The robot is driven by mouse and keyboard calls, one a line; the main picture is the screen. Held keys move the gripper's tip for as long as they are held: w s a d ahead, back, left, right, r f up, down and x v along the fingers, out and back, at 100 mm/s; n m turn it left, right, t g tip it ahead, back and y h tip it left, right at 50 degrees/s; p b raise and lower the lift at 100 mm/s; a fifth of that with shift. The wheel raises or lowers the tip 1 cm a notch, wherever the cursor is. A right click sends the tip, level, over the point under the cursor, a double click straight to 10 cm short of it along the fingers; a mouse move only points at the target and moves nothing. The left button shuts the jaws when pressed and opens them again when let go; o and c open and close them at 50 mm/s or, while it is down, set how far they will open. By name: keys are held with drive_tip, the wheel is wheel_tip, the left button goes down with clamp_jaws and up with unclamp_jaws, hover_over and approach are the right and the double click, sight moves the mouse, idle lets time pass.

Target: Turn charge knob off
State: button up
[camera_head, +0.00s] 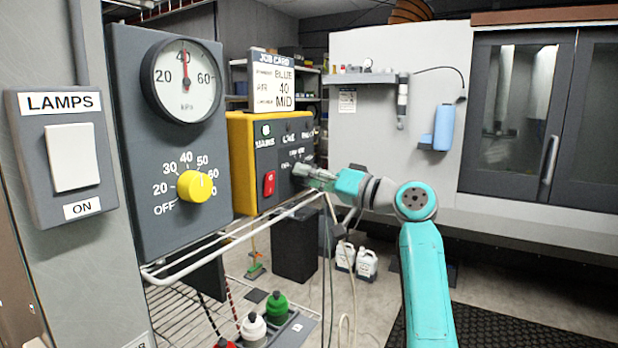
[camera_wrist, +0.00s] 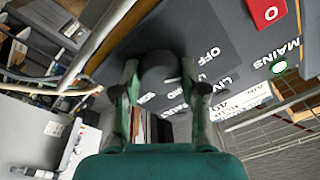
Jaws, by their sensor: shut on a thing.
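The charge knob (camera_wrist: 157,66) is a dark round knob on the dark face of the yellow control box (camera_head: 241,160). In the wrist view it sits between the two fingers of my gripper (camera_wrist: 158,76), which are shut on its sides. Printed words, OFF among them, ring it on its right and lower side; a short light mark shows beside it, but I cannot tell for sure where the knob points.
A red mains rocker (camera_head: 269,183) and a lit green lamp (camera_head: 266,130) are on the same box. A yellow knob (camera_head: 196,186) and a gauge (camera_head: 182,80) are on the grey panel to the left. A wire rack (camera_head: 235,236) runs below. A job card (camera_head: 273,82) stands above.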

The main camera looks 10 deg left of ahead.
drive_tip(key=shift+f+n, duration=0.1)
drive_tip(key=shift+n, duration=0.6)
drive_tip(key=o, duration=1.1)
drive_tip(key=shift+o, duration=0.2)
drive_tip(key=v, duration=1.2)
drive_tip(key=shift+w, duration=0.1)
